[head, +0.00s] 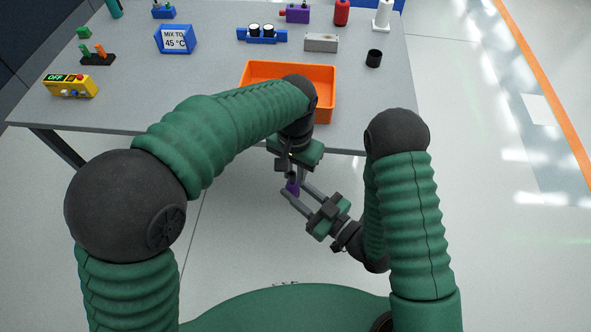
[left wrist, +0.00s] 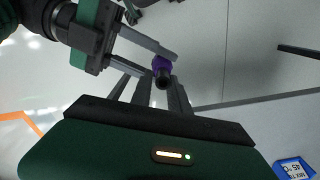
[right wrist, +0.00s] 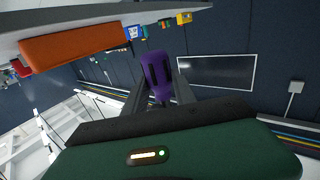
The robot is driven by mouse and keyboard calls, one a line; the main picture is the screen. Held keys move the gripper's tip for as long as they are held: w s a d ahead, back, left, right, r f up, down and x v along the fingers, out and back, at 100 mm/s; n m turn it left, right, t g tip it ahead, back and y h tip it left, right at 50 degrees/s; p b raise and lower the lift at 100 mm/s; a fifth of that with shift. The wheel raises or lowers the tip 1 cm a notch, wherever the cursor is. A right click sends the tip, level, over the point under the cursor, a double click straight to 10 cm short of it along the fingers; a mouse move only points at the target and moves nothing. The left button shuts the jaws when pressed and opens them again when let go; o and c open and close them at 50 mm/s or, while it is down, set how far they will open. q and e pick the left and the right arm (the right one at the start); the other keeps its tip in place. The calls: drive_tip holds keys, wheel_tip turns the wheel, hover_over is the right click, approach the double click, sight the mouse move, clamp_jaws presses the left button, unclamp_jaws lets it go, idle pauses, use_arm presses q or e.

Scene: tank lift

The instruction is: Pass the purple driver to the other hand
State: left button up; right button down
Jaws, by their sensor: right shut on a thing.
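The purple driver (head: 292,188) is in front of the table, between my two grippers. My right gripper (head: 295,189) is shut on it, one finger on each side of the purple handle; the driver also shows in the right wrist view (right wrist: 156,72). My left gripper (head: 291,176) points down from above, close to the driver. In the left wrist view the driver (left wrist: 162,66) shows its dark round end near the left fingertips, which stand apart with a gap between them. Whether they touch it is unclear.
An orange bin (head: 325,100) stands at the table's front edge, behind my left wrist. On the table (head: 130,105) are a yellow switch box (head: 70,86), a blue sign (head: 175,39), a grey block (head: 321,43) and a black cup (head: 374,58). The floor on the right is clear.

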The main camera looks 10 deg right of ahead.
drive_tip(key=c, duration=0.9)
unclamp_jaws()
drive_tip(key=shift+c, duration=0.2)
